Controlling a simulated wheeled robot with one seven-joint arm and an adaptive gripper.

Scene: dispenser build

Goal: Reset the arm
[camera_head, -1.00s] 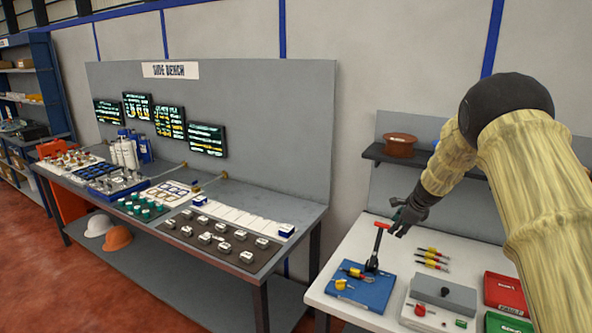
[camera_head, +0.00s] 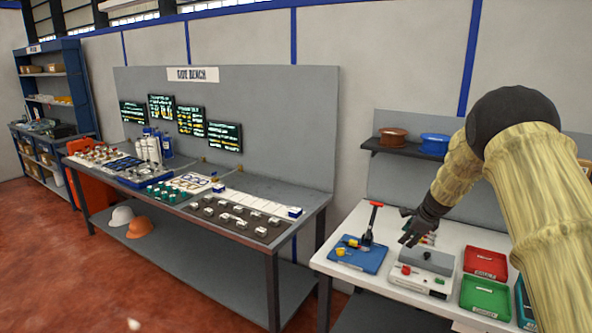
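My gripper (camera_head: 406,227) is at the end of my arm, above the white table (camera_head: 405,293) on the right. It is black, and its two fingers look spread apart with nothing held between them. It points left and down, just right of a black tool with a red handle (camera_head: 372,222) that stands upright on a blue mat (camera_head: 352,258). The gripper looks apart from this tool. It partly hides yellow-and-red pieces (camera_head: 429,239) behind it.
A grey-and-white box (camera_head: 428,262) stands below the gripper. A red bin (camera_head: 486,263) and a green bin (camera_head: 486,297) lie to its right. The side bench (camera_head: 262,250) stands left, crowded with parts.

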